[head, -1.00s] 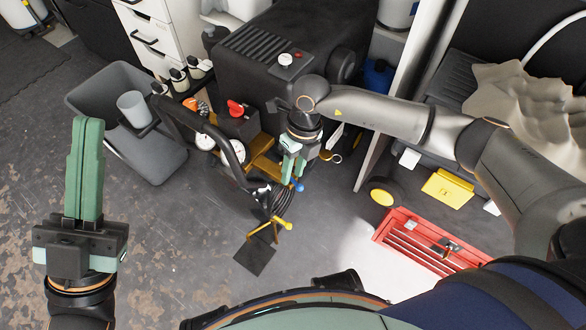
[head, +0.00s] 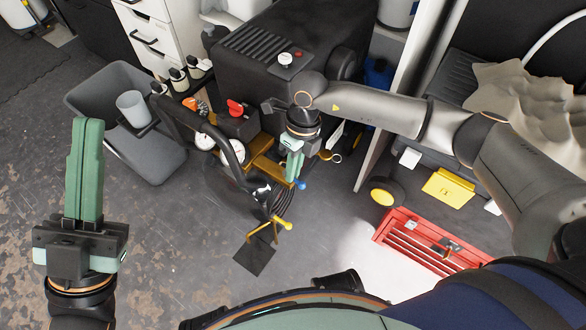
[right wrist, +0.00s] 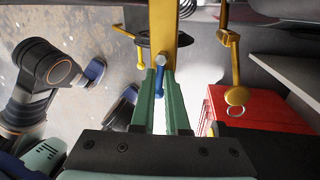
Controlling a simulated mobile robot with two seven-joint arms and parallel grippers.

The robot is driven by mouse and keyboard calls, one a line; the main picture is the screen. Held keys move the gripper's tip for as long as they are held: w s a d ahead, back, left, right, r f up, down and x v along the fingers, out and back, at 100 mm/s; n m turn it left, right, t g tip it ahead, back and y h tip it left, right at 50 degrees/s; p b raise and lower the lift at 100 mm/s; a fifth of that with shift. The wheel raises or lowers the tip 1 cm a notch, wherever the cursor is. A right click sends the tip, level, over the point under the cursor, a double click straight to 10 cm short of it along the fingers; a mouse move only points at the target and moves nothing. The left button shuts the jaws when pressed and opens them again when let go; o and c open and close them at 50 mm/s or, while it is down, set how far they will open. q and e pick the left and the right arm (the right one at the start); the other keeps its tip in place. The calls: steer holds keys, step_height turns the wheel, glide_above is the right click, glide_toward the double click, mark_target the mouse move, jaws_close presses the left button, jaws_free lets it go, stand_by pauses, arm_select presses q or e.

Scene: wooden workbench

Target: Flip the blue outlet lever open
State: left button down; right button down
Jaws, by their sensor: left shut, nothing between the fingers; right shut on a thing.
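The blue outlet lever (head: 300,184) sits low on the front of the black compressor (head: 300,75), by the brass fittings. In the right wrist view the blue lever (right wrist: 158,80) shows between my right fingertips, below a silver bolt head on a brass bar (right wrist: 162,25). My right gripper (head: 291,176) reaches down from above and is shut on the lever; its fingers also show in the right wrist view (right wrist: 160,88). Part of the lever is hidden by the fingers. My left gripper (head: 87,122) is shut and empty, pointing up, over the floor at the left.
A black curved handle (head: 236,146), gauges and a red knob (head: 236,107) stand left of my right gripper. A yellow-handled valve (head: 283,223) is below it. A red toolbox (head: 395,235) lies at the right. A grey bin (head: 150,165) stands left.

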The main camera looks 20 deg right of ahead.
steer(key=shift+w+n, duration=0.15)
steer(key=shift+n, duration=0.55)
steer(key=shift+d, duration=0.1)
steer(key=c, duration=0.9)
jaws_free()
steer(key=r+p, duration=0.1)
steer(key=r, duration=0.3)
steer(key=w+d+r+p, duration=0.1)
steer(key=r, duration=0.3)
steer(key=d+r+p, duration=0.1)
steer(key=r+p, duration=0.1)
steer(key=r, duration=0.2)
steer(key=shift+w+r, duration=0.2)
steer(key=shift+w, duration=0.05)
